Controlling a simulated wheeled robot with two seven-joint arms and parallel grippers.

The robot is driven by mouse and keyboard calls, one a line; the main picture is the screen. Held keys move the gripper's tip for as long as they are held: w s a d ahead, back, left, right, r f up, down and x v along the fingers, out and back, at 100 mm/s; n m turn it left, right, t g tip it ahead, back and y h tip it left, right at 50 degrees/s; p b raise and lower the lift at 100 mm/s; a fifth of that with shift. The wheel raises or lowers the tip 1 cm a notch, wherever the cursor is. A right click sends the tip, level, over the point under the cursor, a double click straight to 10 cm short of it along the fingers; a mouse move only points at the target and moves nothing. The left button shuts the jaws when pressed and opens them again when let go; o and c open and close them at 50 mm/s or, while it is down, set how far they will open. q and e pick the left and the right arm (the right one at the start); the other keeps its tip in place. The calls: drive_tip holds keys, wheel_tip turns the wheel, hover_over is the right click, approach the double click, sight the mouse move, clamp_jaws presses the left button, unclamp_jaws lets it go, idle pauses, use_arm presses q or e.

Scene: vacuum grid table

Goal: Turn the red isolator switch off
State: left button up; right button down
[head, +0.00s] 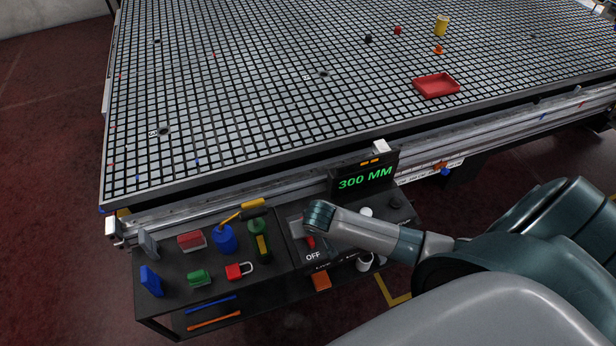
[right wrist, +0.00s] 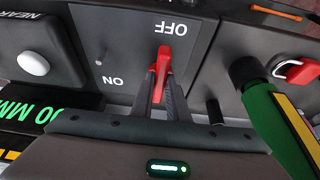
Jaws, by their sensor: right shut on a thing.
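The red isolator switch (right wrist: 164,58) is on a grey panel plate (right wrist: 117,45). Its red handle lies roughly upright in the right wrist view, with its wide end close to the OFF label; the ON label is lower left of it. My right gripper (right wrist: 161,85) is shut on the red handle, one finger on each side. In the head view the switch (head: 310,243) shows as a small red piece just above the OFF label, mostly hidden by my right gripper (head: 301,231). My left gripper is not in view.
A white knob (right wrist: 33,62) and the 300 MM display (head: 365,178) are on the other side. The grid table (head: 240,100) rises behind.

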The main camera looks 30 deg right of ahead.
drive_tip(key=c, duration=1.7)
unclamp_jaws()
drive_tip(key=b+v, duration=0.2)
drive_tip(key=v, duration=1.5)
drive_tip(key=shift+s+a+r+b, duration=0.1)
drive_tip(key=shift+s+r+b, duration=0.1)
drive_tip(key=shift+b, duration=0.15)
drive_tip(key=shift+f, duration=0.1)
